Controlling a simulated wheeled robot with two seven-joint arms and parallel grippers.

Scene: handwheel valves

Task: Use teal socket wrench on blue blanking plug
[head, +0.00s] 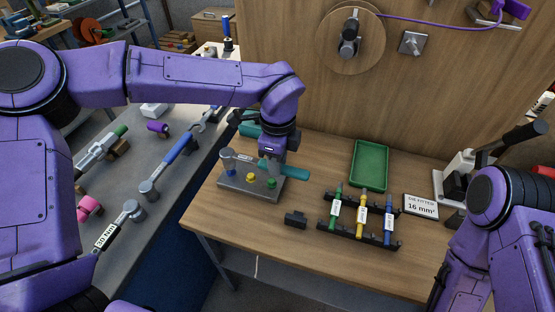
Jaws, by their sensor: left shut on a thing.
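My left gripper (272,166) is shut on the teal socket wrench (296,173) over a grey metal block (252,190). The wrench lies level, its teal handle sticking out to the right of the jaws. Its grey socket head (227,157) is at the left end, above the block's left side. A yellow plug (250,177) and a green plug (272,184) show on the block.
A grey bench (165,207) with wrenches is at the left.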

